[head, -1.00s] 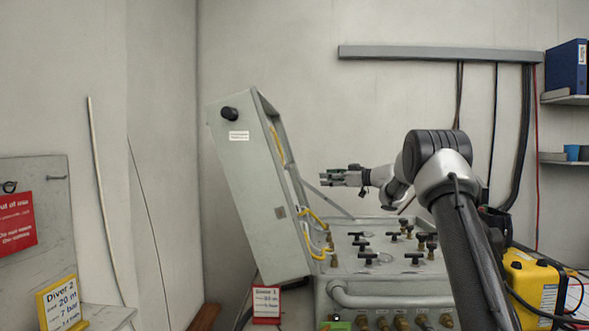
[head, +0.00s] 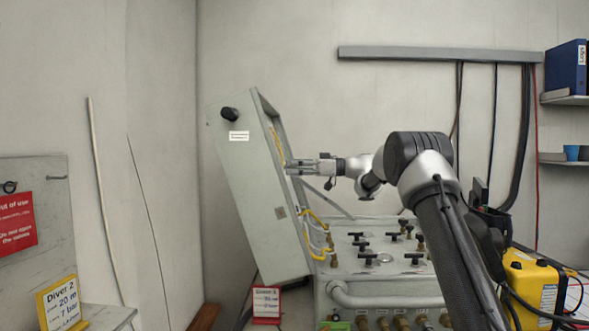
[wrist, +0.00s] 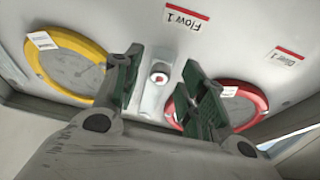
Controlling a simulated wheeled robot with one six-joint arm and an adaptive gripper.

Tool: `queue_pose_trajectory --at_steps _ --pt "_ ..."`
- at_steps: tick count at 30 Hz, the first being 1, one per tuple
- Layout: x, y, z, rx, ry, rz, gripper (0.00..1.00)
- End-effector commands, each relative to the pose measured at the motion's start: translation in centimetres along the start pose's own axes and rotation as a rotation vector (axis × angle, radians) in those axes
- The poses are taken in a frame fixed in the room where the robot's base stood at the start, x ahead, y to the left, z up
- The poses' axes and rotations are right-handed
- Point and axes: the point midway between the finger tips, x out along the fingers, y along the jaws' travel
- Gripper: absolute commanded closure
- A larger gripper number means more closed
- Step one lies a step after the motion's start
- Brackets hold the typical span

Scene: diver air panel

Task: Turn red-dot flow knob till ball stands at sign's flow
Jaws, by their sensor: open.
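A knob with a red dot (wrist: 159,78) shows in the wrist view, on the inner face of the raised lid (head: 250,190). It lies between the two fingers of my gripper (wrist: 162,58), which are apart and hold nothing. Whether either finger touches it I cannot tell. A "Flow 1" label (wrist: 186,18) appears upside down above it. In the head view my gripper (head: 290,167) reaches left to the lid's open side; the lid hides the knob there. The flow ball cannot be made out. A red and white Diver 1 sign (head: 266,301) stands below the lid; its figures are too small to read.
A yellow-ringed gauge (wrist: 38,58) and a red-ringed gauge (wrist: 257,98) flank the knob. Several black valve handles (head: 365,259) stand on the panel below. A yellow Diver 2 sign (head: 62,303) is far left. A yellow case (head: 533,280) sits at right.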

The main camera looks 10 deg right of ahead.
Motion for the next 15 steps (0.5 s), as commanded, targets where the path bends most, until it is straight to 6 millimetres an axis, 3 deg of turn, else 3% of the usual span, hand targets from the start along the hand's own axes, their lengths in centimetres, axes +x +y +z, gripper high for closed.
queue_pose_trajectory --at_steps 6,12,15 --pt "0.03 0.0 -0.01 0.0 0.0 0.0 0.6" --pt "0.02 0.0 -0.01 0.0 0.0 0.0 0.97" --pt "0.02 0.0 -0.02 0.0 0.0 0.0 1.0"
